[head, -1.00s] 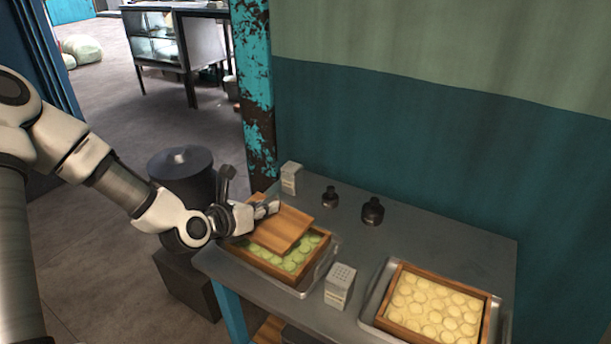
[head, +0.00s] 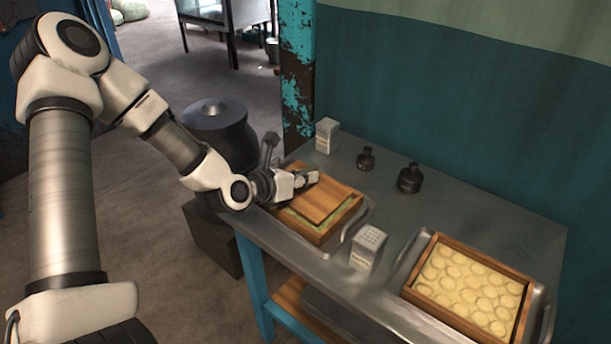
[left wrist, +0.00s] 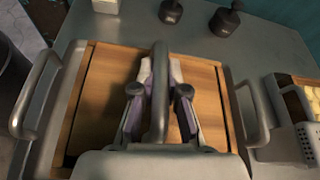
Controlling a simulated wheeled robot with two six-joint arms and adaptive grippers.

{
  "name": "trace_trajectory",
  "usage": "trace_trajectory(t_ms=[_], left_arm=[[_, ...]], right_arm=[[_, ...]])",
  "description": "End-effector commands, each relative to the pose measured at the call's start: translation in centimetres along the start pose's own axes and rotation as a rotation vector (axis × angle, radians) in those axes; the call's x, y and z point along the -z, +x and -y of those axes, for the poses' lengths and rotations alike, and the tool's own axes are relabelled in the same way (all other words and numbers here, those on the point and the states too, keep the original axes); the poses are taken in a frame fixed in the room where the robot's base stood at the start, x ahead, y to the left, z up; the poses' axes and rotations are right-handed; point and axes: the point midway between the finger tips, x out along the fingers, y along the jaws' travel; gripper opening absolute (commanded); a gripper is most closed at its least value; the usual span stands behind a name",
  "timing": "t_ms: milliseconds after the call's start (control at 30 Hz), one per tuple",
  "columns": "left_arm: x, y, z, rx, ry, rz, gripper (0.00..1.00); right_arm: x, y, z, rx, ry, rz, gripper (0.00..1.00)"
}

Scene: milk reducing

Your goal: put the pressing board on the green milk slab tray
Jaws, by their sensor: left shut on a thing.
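The pressing board (head: 325,200) is a flat brown wooden board. It lies over the wooden frame of the green milk slab tray (head: 313,231), and a strip of green slabs shows along its near edge. In the left wrist view the board (left wrist: 205,85) covers most of the frame's inside. My left gripper (head: 306,179) is shut on the board from above; its fingers also show in the left wrist view (left wrist: 160,95). I cannot tell whether the board rests on the slabs. My right gripper is not in view.
A second tray (head: 418,298) with pale yellow slabs stands at the right. A metal grater-like box (head: 367,248) stands between the trays. Another box (head: 327,135) and two dark weights (head: 366,159) (head: 409,178) stand at the back. The table's right back is clear.

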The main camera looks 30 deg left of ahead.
Motion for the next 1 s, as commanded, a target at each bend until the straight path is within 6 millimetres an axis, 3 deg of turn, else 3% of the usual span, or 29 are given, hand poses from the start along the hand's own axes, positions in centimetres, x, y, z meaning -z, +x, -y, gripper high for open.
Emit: trace_trajectory(t_ms=[1000], left_arm=[[0.25,-0.15,0.25,0.0,0.001,0.001,0.0]], right_arm=[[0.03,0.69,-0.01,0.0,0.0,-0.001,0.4]])
